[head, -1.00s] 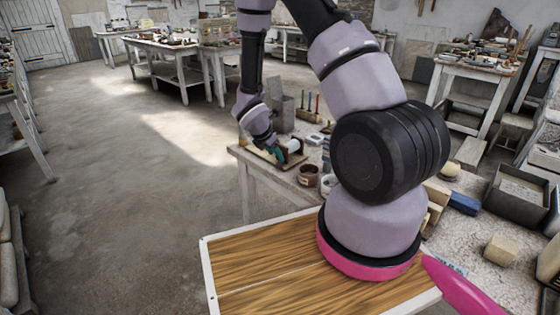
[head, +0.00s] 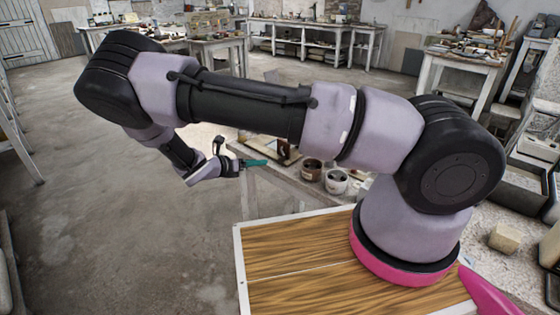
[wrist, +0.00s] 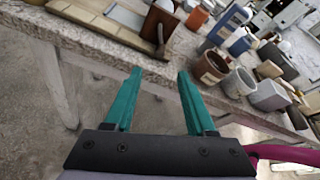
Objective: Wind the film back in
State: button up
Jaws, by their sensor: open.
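My gripper (head: 256,163) has teal fingers and hangs in the air off the left edge of the workbench. In the wrist view my gripper (wrist: 159,73) is open, with nothing between its fingers. A wooden stand (head: 287,153) lies on the bench just beyond the fingertips, partly behind my arm in the head view. In the wrist view this stand has a flat base (wrist: 98,24), an upright wooden piece (wrist: 158,24) and a pale part between, cut by the top edge. I cannot make out any film on it.
A brown jar (wrist: 209,67) and a pale cup (wrist: 238,82) stand near the bench edge, right of the fingers. A blue bottle (wrist: 226,24) is behind them. A pale block (head: 503,237) lies at the right. The floor at left is clear.

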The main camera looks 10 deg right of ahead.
aim_at(279, 160)
jog(key=x, duration=1)
jog(key=shift+w+d+f, duration=0.1)
jog(key=shift+d, duration=0.05)
jog(key=shift+c, duration=0.3)
grip_shut()
